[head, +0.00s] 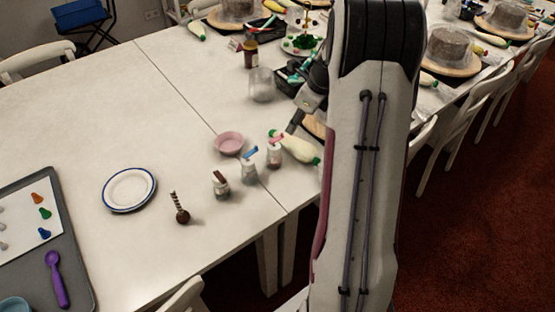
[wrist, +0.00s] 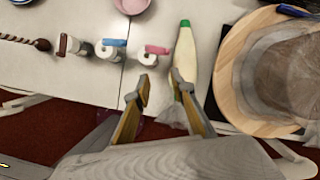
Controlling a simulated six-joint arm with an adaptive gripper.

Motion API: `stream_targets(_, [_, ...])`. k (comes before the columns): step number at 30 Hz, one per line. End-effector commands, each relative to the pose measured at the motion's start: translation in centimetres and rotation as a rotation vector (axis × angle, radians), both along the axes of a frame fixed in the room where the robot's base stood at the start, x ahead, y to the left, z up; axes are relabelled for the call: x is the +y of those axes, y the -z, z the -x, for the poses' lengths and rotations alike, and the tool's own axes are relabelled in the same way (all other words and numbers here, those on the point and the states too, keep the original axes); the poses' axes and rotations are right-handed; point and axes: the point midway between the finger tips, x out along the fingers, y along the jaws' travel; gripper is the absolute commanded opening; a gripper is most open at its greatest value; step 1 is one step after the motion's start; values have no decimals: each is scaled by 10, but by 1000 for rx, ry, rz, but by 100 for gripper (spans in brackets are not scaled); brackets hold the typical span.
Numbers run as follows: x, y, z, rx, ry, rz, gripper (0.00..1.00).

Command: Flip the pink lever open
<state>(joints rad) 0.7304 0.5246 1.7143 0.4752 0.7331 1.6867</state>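The pink lever (wrist: 156,50) lies across the top of a small white jar (wrist: 147,59) in the wrist view. In the head view the pink lever (head: 273,147) is on the rightmost of three small jars, next to a cream bottle with green ends (head: 299,148). I cannot tell whether the lever is shut. My gripper (wrist: 160,88) is open and empty, its fingertips just below the pink-lever jar and the bottle in the picture. In the head view my arm hides most of the gripper.
A blue-lever jar (wrist: 112,49) and a brown-topped jar (wrist: 73,46) stand left of it. A pink bowl (head: 229,143) is behind. A cake on a wooden turntable (wrist: 236,62) is at the right. The table's left middle is mostly clear around a plate (head: 129,189).

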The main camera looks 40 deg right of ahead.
Motion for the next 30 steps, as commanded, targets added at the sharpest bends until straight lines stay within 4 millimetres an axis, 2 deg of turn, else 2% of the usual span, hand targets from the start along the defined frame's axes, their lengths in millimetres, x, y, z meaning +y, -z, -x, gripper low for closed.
stream_targets(15, [14,16,23,35,-288,71,24])
stream_targets(30, [36,12,50,55,-590,146,24])
